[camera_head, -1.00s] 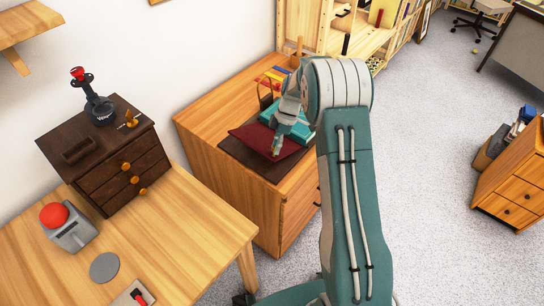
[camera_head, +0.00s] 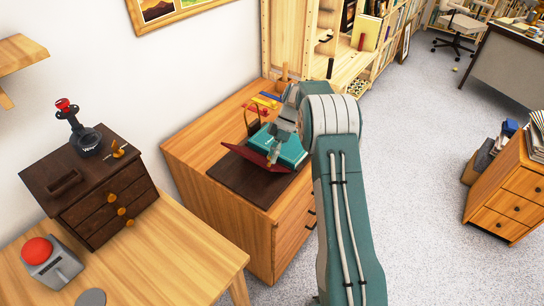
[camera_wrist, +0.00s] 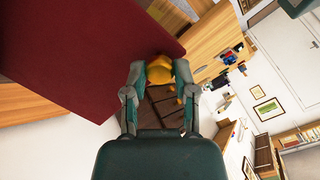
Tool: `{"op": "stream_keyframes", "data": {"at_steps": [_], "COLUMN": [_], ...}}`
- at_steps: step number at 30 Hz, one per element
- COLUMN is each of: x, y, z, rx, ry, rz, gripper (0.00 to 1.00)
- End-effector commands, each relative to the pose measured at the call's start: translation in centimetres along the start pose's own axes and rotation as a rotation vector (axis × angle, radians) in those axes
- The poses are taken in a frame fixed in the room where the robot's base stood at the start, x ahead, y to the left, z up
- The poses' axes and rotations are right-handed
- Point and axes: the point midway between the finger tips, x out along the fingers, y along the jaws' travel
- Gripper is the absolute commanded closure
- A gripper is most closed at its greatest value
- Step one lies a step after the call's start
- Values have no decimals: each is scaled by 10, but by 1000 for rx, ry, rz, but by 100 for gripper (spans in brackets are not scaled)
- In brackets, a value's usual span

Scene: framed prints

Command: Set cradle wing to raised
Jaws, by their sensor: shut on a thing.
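The cradle wing is a dark red flat panel (camera_head: 250,156) above the dark brown base (camera_head: 233,181) on the wooden cabinet. In the wrist view the red panel (camera_wrist: 90,50) fills the upper left. My gripper (camera_wrist: 158,75) is shut on a yellow-orange tab (camera_wrist: 159,70) at the panel's edge.
A wooden table at lower left holds a dark chest (camera_head: 100,190) with orange knobs and a red button box (camera_head: 50,262). A joystick (camera_head: 82,130) stands on the chest. Coloured items (camera_head: 265,101) lie at the cabinet's back.

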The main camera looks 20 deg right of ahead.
Motion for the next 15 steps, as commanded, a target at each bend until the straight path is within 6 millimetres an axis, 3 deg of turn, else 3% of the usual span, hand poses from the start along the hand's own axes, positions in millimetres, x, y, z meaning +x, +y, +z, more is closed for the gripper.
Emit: {"op": "stream_keyframes", "data": {"at_steps": [3,4,6,15], "x": [1,1,1,1], "y": [3,3,3,1], "z": [4,4,4,1], "rx": [3,3,3,1], "ry": [-4,-4,-3,-2], "rz": [9,9,8,6], "gripper": [100,51,30,30]}}
